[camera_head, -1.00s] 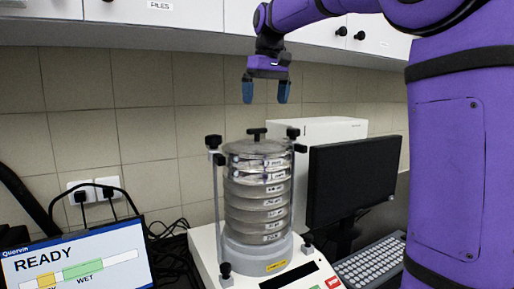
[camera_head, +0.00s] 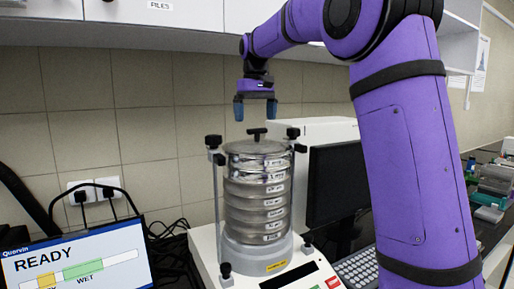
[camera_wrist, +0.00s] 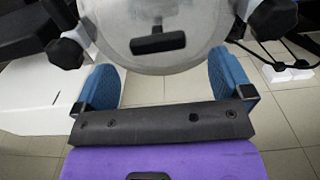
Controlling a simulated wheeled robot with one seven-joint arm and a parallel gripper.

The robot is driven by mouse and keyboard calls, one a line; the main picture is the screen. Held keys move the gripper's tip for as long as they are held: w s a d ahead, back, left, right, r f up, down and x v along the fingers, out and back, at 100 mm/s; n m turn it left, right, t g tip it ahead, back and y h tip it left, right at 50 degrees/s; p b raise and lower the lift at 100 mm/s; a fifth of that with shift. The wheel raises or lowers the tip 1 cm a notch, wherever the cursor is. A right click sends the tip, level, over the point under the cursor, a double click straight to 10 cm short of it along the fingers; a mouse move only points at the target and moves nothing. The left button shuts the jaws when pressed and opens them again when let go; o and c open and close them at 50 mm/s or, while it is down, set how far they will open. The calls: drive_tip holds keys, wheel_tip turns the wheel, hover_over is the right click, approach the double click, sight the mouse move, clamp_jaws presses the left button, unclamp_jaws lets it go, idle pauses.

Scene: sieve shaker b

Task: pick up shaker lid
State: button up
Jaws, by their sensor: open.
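The shaker lid (camera_head: 257,147) is a round, clear-grey disc with a black T-shaped handle (camera_head: 257,133). It sits on top of the stack of metal sieves (camera_head: 258,190) on the shaker. My gripper (camera_head: 255,112) points down above the lid, open and empty, with its two blue fingers apart. The fingertips are a little above the handle and not touching it. In the wrist view the lid (camera_wrist: 170,58) and its black handle (camera_wrist: 158,43) show beyond the blue fingers (camera_wrist: 162,85).
Two clamp rods with black knobs (camera_head: 213,142) (camera_head: 293,133) stand left and right of the lid. A white box (camera_head: 325,130) and dark monitor (camera_head: 332,185) stand at right. A screen reading READY (camera_head: 75,262) is at left. Wall cabinets (camera_head: 200,22) hang above.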

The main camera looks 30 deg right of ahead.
sight(257, 129)
wheel_tip(257, 129, down, 5)
drive_tip(key=shift+s+d+r, duration=0.1)
drive_tip(key=shift+s, duration=0.05)
drive_tip(key=shift+c, duration=0.2)
drive_tip(key=c, duration=1.1)
drive_tip(key=shift+c, duration=0.2)
drive_tip(key=shift+r, duration=0.15)
